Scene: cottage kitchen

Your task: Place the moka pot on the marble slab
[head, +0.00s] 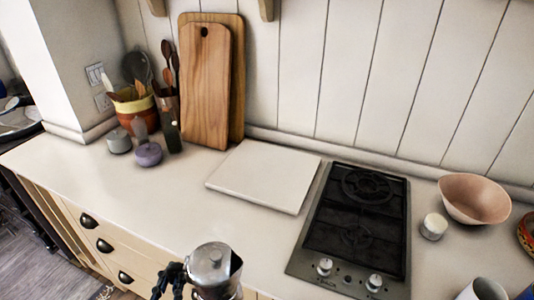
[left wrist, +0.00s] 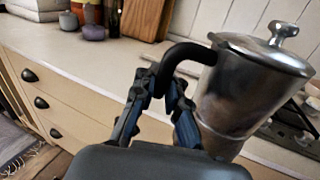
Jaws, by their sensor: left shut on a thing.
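The moka pot (head: 216,268) is silver with a black handle and a knobbed lid, upright at the bottom of the head view, in front of the counter edge. My left gripper (head: 172,277) is shut on its handle. In the left wrist view the fingers (left wrist: 163,108) close around the black handle, and the moka pot (left wrist: 245,90) fills the right side. The marble slab (head: 263,175) is a pale, flat, empty board on the counter, left of the hob and farther back than the pot. My right gripper is not in view.
A black gas hob (head: 356,225) lies right of the slab. A pink bowl (head: 474,198) and a small white jar (head: 433,227) stand beyond it. Wooden boards (head: 206,90) lean on the wall behind. A purple pot (head: 148,154) stands left. The counter's left front is clear.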

